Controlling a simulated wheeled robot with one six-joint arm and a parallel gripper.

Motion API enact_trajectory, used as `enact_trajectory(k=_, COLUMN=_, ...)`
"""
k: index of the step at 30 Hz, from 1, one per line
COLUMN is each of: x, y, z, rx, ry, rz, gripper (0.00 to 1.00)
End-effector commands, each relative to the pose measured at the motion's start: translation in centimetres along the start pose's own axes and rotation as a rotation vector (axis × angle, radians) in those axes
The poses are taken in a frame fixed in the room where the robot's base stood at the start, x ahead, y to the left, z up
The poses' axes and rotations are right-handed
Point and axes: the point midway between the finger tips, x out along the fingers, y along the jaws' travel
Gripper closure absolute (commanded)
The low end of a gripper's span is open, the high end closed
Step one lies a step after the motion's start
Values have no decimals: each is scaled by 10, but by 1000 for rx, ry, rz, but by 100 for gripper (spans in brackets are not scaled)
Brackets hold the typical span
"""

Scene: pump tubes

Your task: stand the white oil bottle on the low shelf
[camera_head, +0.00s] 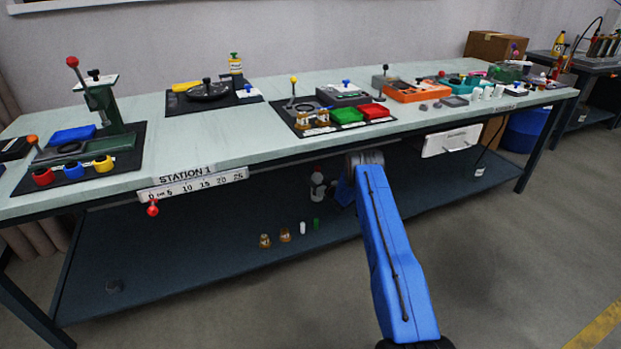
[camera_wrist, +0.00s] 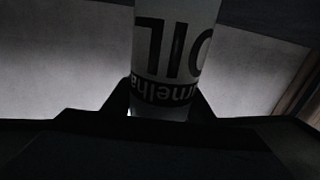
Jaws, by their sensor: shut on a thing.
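My gripper (camera_wrist: 163,105) is shut on the white oil bottle (camera_wrist: 172,45), with a dark finger on each side of it. In the wrist view the black OIL lettering shows upside down, and the bottle's upper and lower ends are cut off or hidden. In the head view the bottle (camera_head: 317,188) is small and roughly upright, under the bench top, with my blue arm reaching in from the right. The dark low shelf (camera_head: 185,262) runs beneath it. I cannot tell whether the bottle's base touches the shelf.
Two amber bottles (camera_head: 265,240) (camera_head: 285,235), a small white cylinder (camera_head: 303,228) and a green one (camera_head: 316,224) stand near the shelf's front. The bench top (camera_head: 215,141) hangs over the shelf. The shelf's left middle is clear.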

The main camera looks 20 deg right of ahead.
Motion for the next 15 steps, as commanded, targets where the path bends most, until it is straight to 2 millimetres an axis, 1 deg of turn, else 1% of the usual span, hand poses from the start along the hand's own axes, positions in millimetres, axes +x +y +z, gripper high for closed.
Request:
enact_trajectory(k=3, x=1, y=0, z=-2, rx=-1, ry=2, rz=0, gripper=88)
enact_trajectory(k=8, x=1, y=0, z=1, rx=-1, ry=2, rz=0, gripper=88)
enact_trajectory(k=9, x=1, y=0, z=2, rx=0, ry=1, rz=0, gripper=46)
enact_trajectory(k=11, x=1, y=0, z=1, rx=-1, ry=1, rz=0, gripper=31)
enact_trajectory(k=12, x=1, y=0, z=2, rx=0, ry=1, rz=0, gripper=30)
enact_trajectory(k=15, x=1, y=0, z=2, rx=0, ry=1, rz=0, gripper=30)
